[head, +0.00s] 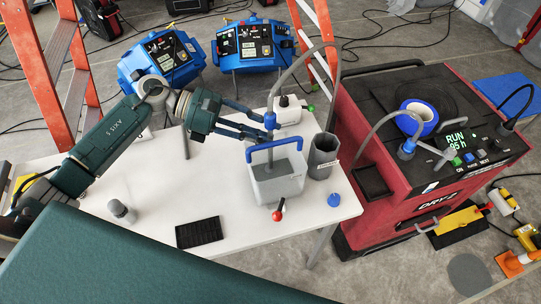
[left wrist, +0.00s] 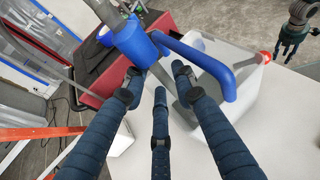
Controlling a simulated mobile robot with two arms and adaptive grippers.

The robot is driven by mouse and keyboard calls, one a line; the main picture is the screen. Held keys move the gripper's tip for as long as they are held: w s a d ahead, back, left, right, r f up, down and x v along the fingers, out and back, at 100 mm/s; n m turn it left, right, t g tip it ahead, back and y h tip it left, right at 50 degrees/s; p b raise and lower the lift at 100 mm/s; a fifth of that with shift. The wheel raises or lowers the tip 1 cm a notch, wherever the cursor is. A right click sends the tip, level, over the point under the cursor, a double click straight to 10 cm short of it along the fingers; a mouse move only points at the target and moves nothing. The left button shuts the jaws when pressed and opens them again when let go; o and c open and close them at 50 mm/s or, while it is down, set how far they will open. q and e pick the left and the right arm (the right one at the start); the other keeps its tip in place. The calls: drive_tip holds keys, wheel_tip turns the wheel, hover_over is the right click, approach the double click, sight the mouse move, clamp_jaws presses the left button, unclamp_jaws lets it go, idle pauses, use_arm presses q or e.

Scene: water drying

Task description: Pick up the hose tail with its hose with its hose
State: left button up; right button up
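The hose tail is a blue fitting (head: 270,120) with a grey end, on a grey hose (head: 297,68) arching from the red dryer. It stands above the far side of a pale bucket (head: 277,185) with a blue handle. My left gripper (head: 266,132) reaches it from the left. In the left wrist view, the blue fitting (left wrist: 130,42) lies just beyond my left gripper (left wrist: 158,80), whose fingers are spread apart with the grey end between them. Firm contact is not visible. My right gripper (left wrist: 292,38) hangs at the wrist view's upper right, its finger state unclear.
The red dryer (head: 400,185) stands at right. Orange ladder legs (head: 45,75) rise behind.

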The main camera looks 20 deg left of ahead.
use_arm(q)
drive_tip(key=shift+a, duration=0.1)
clamp_jaws()
drive_tip(key=shift+r, duration=0.1)
wheel_tip(320, 180, up, 20)
drive_tip(key=b, duration=0.3)
drive_tip(key=shift+b, duration=0.4)
wheel_tip(320, 180, up, 9)
drive_tip(key=p, duration=0.5)
drive_tip(key=shift+p, duration=0.4)
